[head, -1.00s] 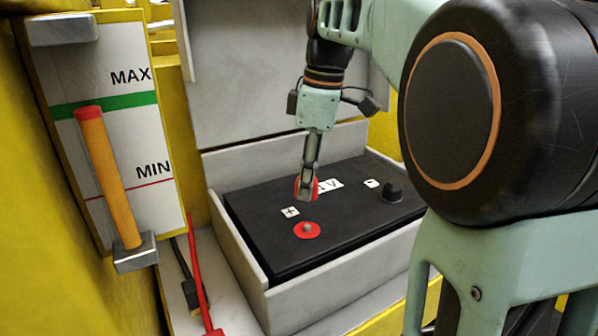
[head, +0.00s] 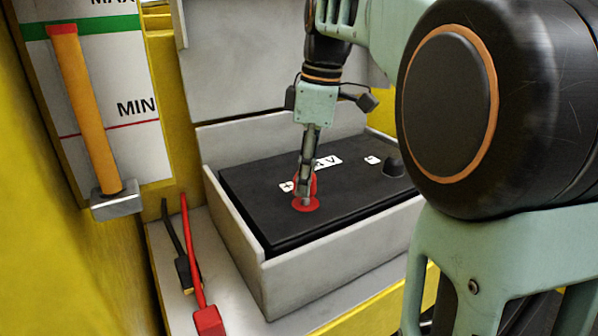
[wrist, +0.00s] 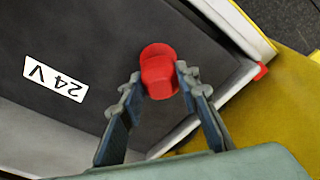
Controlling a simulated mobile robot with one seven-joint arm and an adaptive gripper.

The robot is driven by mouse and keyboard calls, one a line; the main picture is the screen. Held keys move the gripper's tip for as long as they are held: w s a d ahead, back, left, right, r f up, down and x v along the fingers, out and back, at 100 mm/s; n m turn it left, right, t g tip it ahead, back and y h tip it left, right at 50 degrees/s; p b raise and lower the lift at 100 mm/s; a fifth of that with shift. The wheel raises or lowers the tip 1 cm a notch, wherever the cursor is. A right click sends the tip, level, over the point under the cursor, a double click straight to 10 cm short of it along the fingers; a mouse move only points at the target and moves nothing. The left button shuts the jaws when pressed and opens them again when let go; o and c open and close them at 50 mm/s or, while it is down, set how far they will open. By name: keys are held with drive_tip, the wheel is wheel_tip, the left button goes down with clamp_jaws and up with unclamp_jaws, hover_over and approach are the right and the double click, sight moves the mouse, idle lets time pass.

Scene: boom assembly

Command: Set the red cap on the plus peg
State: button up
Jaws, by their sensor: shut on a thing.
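My gripper (head: 303,192) points down at the black battery and is shut on the red cap (head: 313,184). The cap also shows between the fingertips in the wrist view (wrist: 159,78). The plus peg's red base disc (head: 306,206) lies on the battery beside the white plus label (head: 287,187). The cap and fingertips are right over this disc in the head view and hide the peg. I cannot tell whether the cap touches the peg or is still just above it.
The black battery (head: 260,205) sits in a grey tray (head: 285,285). A dark minus cap (head: 392,169) stands at its right, with a 24 V label (wrist: 55,80) between. Red (head: 208,319) and black (head: 183,272) cable ends lie left of the tray. A gauge panel (head: 130,80) stands far left.

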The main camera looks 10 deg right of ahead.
drive_tip(key=shift+f, duration=0.2)
drive_tip(key=shift+d+f, duration=0.1)
drive_tip(key=shift+f, duration=0.2)
drive_tip(key=shift+f+b, duration=0.6)
drive_tip(key=shift+f, duration=0.45)
idle(1.9)
drive_tip(key=o, duration=1.2)
drive_tip(key=shift+o, duration=0.2)
drive_tip(key=r, duration=0.4)
drive_tip(key=d+r, duration=0.1)
drive_tip(key=r, duration=0.7)
drive_tip(key=shift+s+d, duration=0.2)
drive_tip(key=shift+s, duration=0.15)
